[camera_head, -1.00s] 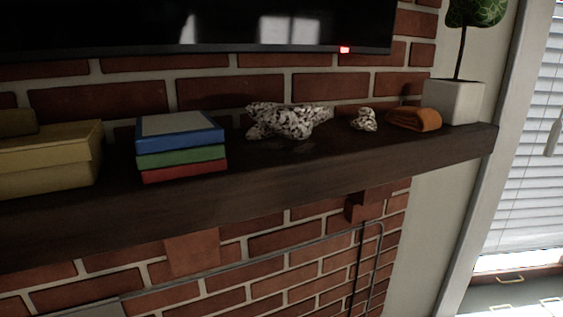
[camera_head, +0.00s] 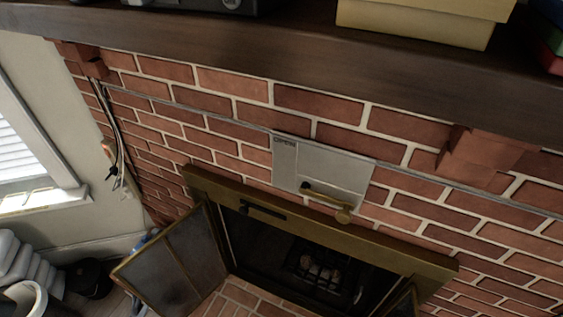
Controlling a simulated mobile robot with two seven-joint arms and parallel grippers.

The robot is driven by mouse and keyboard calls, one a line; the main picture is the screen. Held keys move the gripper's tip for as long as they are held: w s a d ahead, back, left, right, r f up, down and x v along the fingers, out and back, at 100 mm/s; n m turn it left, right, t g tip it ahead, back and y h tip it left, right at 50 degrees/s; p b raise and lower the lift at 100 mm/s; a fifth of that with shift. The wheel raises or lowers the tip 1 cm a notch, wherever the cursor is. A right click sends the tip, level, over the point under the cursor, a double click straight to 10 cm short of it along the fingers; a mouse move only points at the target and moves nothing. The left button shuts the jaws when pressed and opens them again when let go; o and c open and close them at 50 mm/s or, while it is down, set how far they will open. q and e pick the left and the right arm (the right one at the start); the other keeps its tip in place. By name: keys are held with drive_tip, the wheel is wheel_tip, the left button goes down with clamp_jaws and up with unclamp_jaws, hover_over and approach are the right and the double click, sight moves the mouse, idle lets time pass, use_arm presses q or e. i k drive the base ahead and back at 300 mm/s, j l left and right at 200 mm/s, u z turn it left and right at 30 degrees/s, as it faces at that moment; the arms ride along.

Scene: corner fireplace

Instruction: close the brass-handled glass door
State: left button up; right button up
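The fireplace has a brass frame (camera_head: 320,228) set in the brick wall. Its left glass door (camera_head: 175,265), dark glass in a brass rim, stands swung open toward the left. The right glass door (camera_head: 403,302) also stands out from the frame, and only its top corner shows at the bottom edge. No handle can be made out clearly on either door. Inside the dark firebox is a grate (camera_head: 318,268) with pale lumps on it. Neither of my grippers is in view.
A dark wooden mantel (camera_head: 250,62) runs across the top, with a yellow box (camera_head: 420,22) on it. A metal plate with a brass lever (camera_head: 322,180) is on the bricks above the frame. Grey stacked items (camera_head: 25,265) and a black object (camera_head: 88,278) lie at lower left.

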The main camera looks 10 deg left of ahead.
sight(156, 276)
drive_tip(key=j+z, duration=0.25)
drive_tip(key=j, duration=0.4)
drive_tip(key=i+j+z, duration=0.1)
drive_tip(key=j+z, duration=0.15)
drive_tip(key=j, duration=0.4)
drive_tip(key=j+z, duration=0.3)
drive_tip(key=j, duration=0.35)
drive_tip(key=k+j+z, duration=0.25)
drive_tip(key=j, duration=0.4)
drive_tip(key=j+z, duration=0.25)
drive_tip(key=j, duration=0.4)
drive_tip(key=k+j+z, duration=0.25)
drive_tip(key=j, duration=0.3)
drive_tip(key=k+j+z, duration=0.25)
drive_tip(key=j, duration=0.3)
drive_tip(key=k+j+z, duration=0.3)
drive_tip(key=k+j, duration=0.05)
drive_tip(key=j, duration=0.15)
